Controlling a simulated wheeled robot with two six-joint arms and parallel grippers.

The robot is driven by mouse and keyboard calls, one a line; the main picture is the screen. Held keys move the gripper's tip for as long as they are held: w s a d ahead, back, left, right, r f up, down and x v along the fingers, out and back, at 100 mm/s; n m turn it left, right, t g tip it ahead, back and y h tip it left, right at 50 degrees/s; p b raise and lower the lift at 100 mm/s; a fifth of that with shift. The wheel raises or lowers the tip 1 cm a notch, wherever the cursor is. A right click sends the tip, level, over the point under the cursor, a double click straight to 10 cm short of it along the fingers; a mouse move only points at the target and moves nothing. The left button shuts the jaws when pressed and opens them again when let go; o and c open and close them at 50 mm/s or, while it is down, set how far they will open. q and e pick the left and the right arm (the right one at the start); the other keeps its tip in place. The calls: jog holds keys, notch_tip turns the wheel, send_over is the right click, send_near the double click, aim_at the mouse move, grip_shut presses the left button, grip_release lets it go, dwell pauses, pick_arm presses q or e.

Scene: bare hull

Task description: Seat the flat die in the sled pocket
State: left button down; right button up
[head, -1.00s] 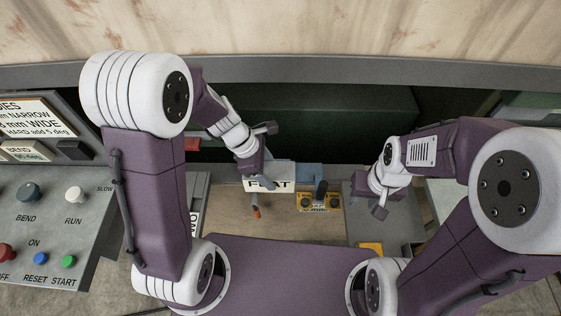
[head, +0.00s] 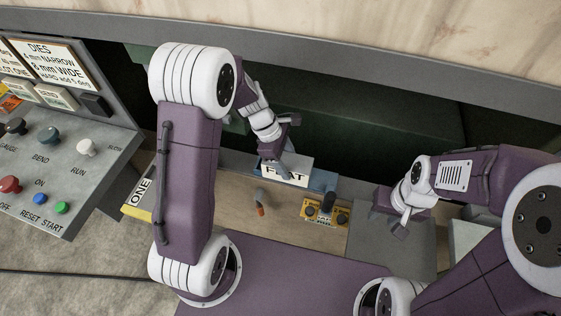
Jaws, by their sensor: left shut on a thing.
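My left gripper (head: 284,165) is shut over the white FLAT label (head: 299,171) in the middle of the head view. A small blue-grey piece between its fingers, which looks like the flat die (head: 285,171), covers part of the lettering. It is too small to tell whether it touches anything below. A blue-grey block (head: 323,181) stands just right of the label. I cannot make out the sled pocket for certain. My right gripper (head: 401,229) hangs at the right over the grey surface, apart from the label; its finger opening is not clear.
A yellow fixture (head: 311,212) with dark round parts and a black post sits in front of the block. An orange-tipped lever (head: 261,209) stands left of it. A control panel (head: 60,165) with knobs and buttons fills the left. A ONE label (head: 139,193) lies beside my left arm.

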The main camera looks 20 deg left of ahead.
pick_arm(q)
jog(key=w+a+f, duration=0.1)
jog(key=w+f, duration=0.1)
jog(key=w+a+f+p, duration=0.1)
jog(key=w+f, duration=0.1)
jog(key=f, duration=0.1)
jog(key=w+a+f+p, duration=0.1)
jog(key=w+a+f, duration=0.1)
jog(key=shift+w+f, duration=0.1)
jog(key=shift+f, duration=0.15)
jog(key=shift+w+a+f, duration=0.1)
jog(key=shift+a+f, duration=0.05)
jog(key=shift+f, duration=0.35)
jog(key=shift+c, duration=2)
grip_release()
jog(key=shift+f, duration=0.1)
